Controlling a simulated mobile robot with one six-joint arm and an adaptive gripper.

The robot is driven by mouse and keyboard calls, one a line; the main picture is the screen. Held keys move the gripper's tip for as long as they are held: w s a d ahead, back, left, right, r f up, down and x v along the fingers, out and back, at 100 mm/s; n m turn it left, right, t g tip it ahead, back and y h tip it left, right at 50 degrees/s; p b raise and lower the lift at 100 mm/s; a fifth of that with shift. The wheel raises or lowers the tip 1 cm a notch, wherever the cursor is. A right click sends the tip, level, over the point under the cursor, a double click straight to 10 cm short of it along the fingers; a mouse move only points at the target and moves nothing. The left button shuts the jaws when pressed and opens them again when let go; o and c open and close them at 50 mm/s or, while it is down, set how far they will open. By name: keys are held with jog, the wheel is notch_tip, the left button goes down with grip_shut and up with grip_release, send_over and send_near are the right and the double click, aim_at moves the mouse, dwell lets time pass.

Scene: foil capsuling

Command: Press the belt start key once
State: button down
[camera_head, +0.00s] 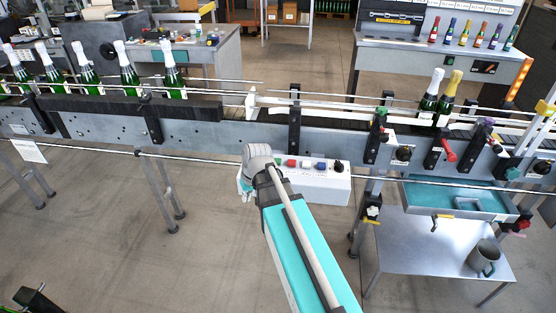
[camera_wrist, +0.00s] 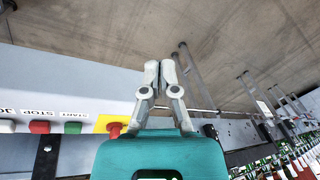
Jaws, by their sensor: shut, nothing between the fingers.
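The belt start key is a green button (camera_wrist: 72,127) under a START label in the wrist view. A red STOP button (camera_wrist: 39,127) sits to its left, and a red mushroom button (camera_wrist: 114,130) on a yellow plate to its right. The keys are on a white control box (camera_head: 325,188) at the front of the conveyor. My gripper (camera_wrist: 160,68) is shut and empty, its fingertips apart from the keys and beyond the mushroom button's side. In the head view my wrist hides the box's left end, and the fingers are mostly hidden.
The conveyor (camera_head: 230,125) runs across behind the box, with a thin guard rail (camera_head: 200,160) along its front. Green bottles (camera_head: 172,75) stand on it at left, and two more at right. A blue tray (camera_head: 425,193) is right of the box.

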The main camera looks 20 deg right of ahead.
jog(key=w+d+r+m+t+y+p, duration=0.1)
jog(key=w+d+r+t+y, duration=0.2)
jog(key=w+d, duration=0.8)
notch_tip(320, 180, up, 4)
jog(key=m+t, duration=0.1)
jog(key=t, duration=0.2)
send_over(278, 161)
jog(key=shift+w+r+p, duration=0.1)
jog(key=shift+p, duration=0.3)
notch_tip(278, 161, down, 9)
jog(key=b, duration=0.8)
jog(key=shift+r+b, duration=0.15)
jog(key=shift+b, duration=0.2)
